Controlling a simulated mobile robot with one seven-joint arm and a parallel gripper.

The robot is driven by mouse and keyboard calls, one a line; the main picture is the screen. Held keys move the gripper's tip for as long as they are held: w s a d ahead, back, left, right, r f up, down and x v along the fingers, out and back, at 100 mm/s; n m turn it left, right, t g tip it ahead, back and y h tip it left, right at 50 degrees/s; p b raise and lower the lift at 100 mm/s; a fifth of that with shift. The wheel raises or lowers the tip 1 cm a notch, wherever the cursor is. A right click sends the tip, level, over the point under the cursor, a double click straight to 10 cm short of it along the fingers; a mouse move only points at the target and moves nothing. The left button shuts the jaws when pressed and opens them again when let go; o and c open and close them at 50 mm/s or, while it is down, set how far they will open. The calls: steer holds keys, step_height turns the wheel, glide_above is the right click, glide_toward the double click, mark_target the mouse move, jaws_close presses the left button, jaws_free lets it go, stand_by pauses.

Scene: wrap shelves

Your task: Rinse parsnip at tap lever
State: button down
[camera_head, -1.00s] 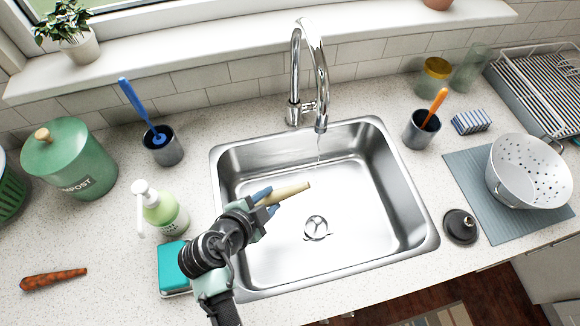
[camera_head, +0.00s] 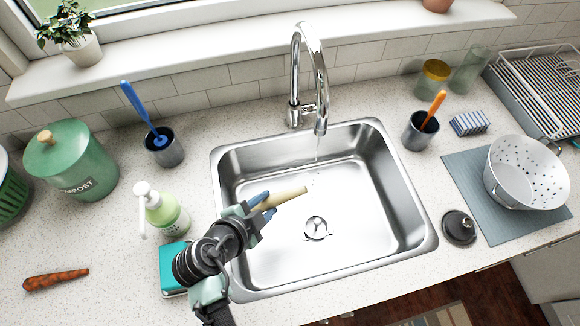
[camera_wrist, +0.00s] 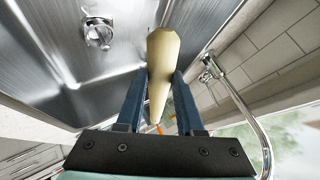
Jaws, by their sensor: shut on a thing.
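The parsnip (camera_head: 284,197) is pale cream and held over the steel sink (camera_head: 345,262). My gripper (camera_head: 264,201) is shut on it, with blue fingers on both sides of it in the wrist view (camera_wrist: 160,100). The parsnip's free end points right and slightly up, toward the tap. The chrome tap (camera_head: 297,70) arches from behind the sink, and a thin stream falls from its spout. The parsnip's tip is a little below and left of the stream, and looks apart from it. The tap lever (camera_head: 309,107) is at the tap's base.
A soap bottle (camera_head: 163,211) and a teal sponge (camera_head: 173,262) stand left of the sink. A white colander (camera_head: 527,172) sits on a grey mat (camera_head: 470,178) at right. The drain (camera_head: 315,228) is clear.

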mark_target(267, 205)
steer(key=shift+p+v, duration=0.9)
steer(key=shift+v, duration=1.5)
